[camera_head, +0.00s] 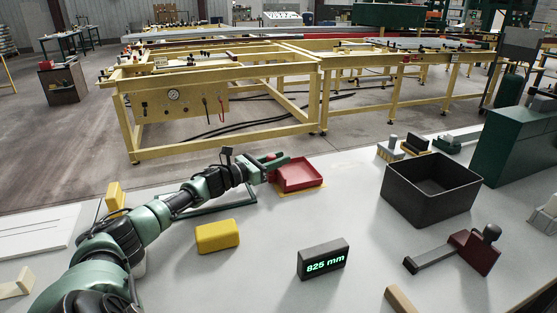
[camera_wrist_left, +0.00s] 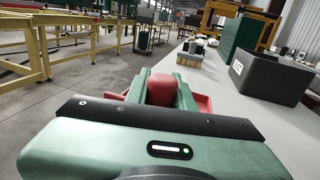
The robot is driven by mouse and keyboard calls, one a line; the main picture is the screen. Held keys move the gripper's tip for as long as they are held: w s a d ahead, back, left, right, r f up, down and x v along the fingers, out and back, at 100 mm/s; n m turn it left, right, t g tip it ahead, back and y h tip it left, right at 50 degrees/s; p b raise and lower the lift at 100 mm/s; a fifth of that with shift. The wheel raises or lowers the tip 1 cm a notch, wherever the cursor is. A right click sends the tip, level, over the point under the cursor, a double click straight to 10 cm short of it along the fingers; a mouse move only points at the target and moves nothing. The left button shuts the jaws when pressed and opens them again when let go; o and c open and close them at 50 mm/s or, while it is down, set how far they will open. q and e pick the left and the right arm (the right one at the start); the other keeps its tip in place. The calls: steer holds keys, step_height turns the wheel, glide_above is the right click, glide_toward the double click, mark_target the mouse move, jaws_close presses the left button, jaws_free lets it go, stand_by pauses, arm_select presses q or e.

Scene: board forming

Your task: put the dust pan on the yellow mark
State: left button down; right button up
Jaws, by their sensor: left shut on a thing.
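The red dust pan (camera_head: 300,176) is at the far edge of the white table in the head view. A thin strip of the yellow mark (camera_head: 309,189) shows under and in front of it. My left gripper (camera_head: 272,163) reaches in from the left and is shut on the dust pan's handle. In the left wrist view the red handle (camera_wrist_left: 162,89) sits between the fingers of the gripper (camera_wrist_left: 161,88), with parts of the pan showing on both sides. Most of the mark is hidden by the pan. I cannot tell whether the pan touches the table. My right gripper is not in view.
A yellow block (camera_head: 217,236) and a display reading 825 mm (camera_head: 322,259) stand nearer on the table. A black bin (camera_head: 430,205), brushes (camera_head: 390,150) and a dark red tool (camera_head: 473,252) lie to the right. The table between pan and bin is clear.

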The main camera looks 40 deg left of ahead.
arm_select(q)
steer(key=shift+f, duration=0.15)
steer(key=c, duration=1.1)
jaws_free()
steer(key=o, duration=0.3)
steer(key=shift+s+f, duration=0.1)
steer(key=shift+s+a+f+b, duration=0.15)
steer(key=shift+s+b, duration=0.15)
steer(key=shift+s, duration=0.25)
steer(key=v, duration=0.4)
steer(key=shift+s, duration=0.2)
steer(key=shift+r+v, duration=0.2)
steer(key=shift+v, duration=0.85)
